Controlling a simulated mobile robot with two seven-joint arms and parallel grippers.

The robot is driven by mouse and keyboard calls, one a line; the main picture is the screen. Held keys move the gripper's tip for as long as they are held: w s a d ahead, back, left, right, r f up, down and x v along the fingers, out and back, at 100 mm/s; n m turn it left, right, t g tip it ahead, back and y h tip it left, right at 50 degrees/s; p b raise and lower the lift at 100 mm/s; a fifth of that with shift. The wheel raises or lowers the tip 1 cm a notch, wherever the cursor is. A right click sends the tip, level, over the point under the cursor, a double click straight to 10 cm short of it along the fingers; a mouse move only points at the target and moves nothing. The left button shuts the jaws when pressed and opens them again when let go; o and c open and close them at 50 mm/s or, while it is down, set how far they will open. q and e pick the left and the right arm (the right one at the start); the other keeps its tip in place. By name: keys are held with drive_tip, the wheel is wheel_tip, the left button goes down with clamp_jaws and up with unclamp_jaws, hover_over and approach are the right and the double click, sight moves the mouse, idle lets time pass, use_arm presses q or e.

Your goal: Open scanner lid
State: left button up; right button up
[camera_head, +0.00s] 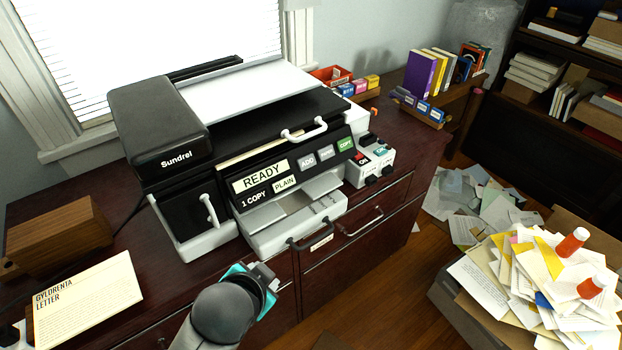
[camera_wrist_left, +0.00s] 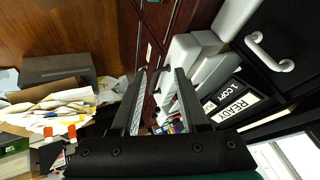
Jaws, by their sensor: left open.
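The printer-scanner (camera_head: 165,145) stands on the dark cabinet under the window. Its flat scanner lid (camera_head: 270,125) looks shut, with a white bar handle (camera_head: 304,130) on its front edge. A second white handle (camera_head: 209,211) is on the black front door below the "Sundrel" block; it also shows in the wrist view (camera_wrist_left: 270,52). The panel reads "READY" (camera_head: 260,176); it shows sideways in the wrist view (camera_wrist_left: 235,106). My left gripper (camera_head: 264,276) is in front of the cabinet, below and in front of the printer. Its fingers (camera_wrist_left: 160,75) are apart and empty. My right gripper is out of view.
A paper tray (camera_head: 295,225) juts from the printer front, above drawer handles (camera_head: 360,222). A button box (camera_head: 371,162) stands right of the printer. A letter (camera_head: 88,300) and wooden box (camera_head: 60,240) lie left. A paper-filled box (camera_head: 455,305) stands at right.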

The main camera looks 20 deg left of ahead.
use_arm(q)
drive_tip(key=w+r+m+t+y, duration=0.1)
drive_tip(key=w+r+m+t, duration=0.3)
drive_tip(key=w+r, duration=0.25)
drive_tip(key=m+t, duration=0.5)
drive_tip(key=m, duration=0.1)
approach(311, 136)
drive_tip(key=shift+h, duration=0.3)
drive_tip(key=w, duration=0.3)
drive_tip(key=w+a+f+b, duration=0.1)
drive_tip(key=w, duration=0.6)
drive_tip(key=shift+w+a+f, duration=0.15)
drive_tip(key=shift+w+a, duration=0.05)
drive_tip(key=shift+a, duration=0.1)
clamp_jaws()
